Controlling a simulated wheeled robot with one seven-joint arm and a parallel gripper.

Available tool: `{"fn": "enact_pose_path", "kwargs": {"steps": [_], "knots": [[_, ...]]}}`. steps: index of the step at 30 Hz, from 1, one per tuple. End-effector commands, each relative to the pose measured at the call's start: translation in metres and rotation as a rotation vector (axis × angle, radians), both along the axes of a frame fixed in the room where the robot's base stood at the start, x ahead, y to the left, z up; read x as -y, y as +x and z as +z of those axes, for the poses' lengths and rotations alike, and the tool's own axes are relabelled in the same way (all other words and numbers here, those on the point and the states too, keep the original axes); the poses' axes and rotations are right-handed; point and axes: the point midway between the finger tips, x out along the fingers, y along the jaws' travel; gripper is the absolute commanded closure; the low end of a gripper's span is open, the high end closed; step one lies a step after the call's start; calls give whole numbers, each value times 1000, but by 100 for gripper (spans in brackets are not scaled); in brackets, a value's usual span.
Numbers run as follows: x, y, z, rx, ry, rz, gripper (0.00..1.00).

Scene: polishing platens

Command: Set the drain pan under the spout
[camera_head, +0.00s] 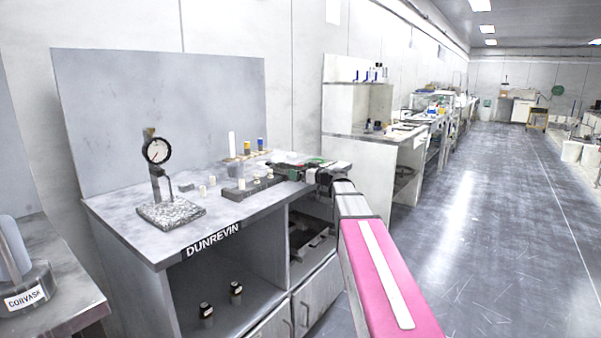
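I cannot make out a drain pan or a spout for certain in the head view. A dark, tray-like shape (318,243) sits in the open compartment at the right of the bench marked DUNREVIN (115,222), but it is too small and shaded to identify. My gripper (277,170) is at the far end of my pink arm, low over the bench's right part, close to the small pieces there. Its fingers are small and dark at this distance, so I cannot tell if they are open or hold anything.
A dial gauge (157,151) stands on a granite base (171,212) at the bench's left. Small pale cylinders and a dark block (237,193) lie near my gripper. Two dark bottles stand on the lower shelf. A CORVASK machine (27,290) is at far left.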

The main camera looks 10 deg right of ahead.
Motion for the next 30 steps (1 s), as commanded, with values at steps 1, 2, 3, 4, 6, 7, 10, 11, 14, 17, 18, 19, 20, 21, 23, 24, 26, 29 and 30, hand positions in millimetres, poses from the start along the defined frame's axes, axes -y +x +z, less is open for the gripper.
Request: {"fn": "enact_pose_path", "kwargs": {"steps": [1, 2, 3, 4, 6, 7, 10, 11, 14, 17, 18, 19, 20, 21, 23, 24, 26, 29, 30], "knots": [[0, 0, 0, 0, 0, 0, 0], [0, 0, 0, 0, 0, 0, 0], [0, 0, 2, 0, 0, 0, 0], [0, 0, 3, 1, -1, 0, 0], [5, -5, 3, 0, 0, -1, 0], [7, -8, 3, 0, 0, -2, 0], [19, -21, 3, 0, 0, -2, 0], [23, -25, 3, 0, 0, -2, 0], [38, -40, 3, 0, 0, -3, 0], [52, -54, 3, 0, 0, -3, 0], [57, -59, 3, 0, 0, -2, 0], [61, -63, 3, 0, 0, -2, 0], [65, -66, 3, 0, 0, -2, 0], [69, -70, 3, 0, 0, -2, 0], [74, -75, 3, 0, 0, -2, 0], [77, -78, 3, 0, 0, -1, 0], [81, -81, 3, 0, 0, -1, 0], [84, -84, 3, 0, 0, -1, 0], [85, -85, 3, 0, 0, 0, 0]]}}
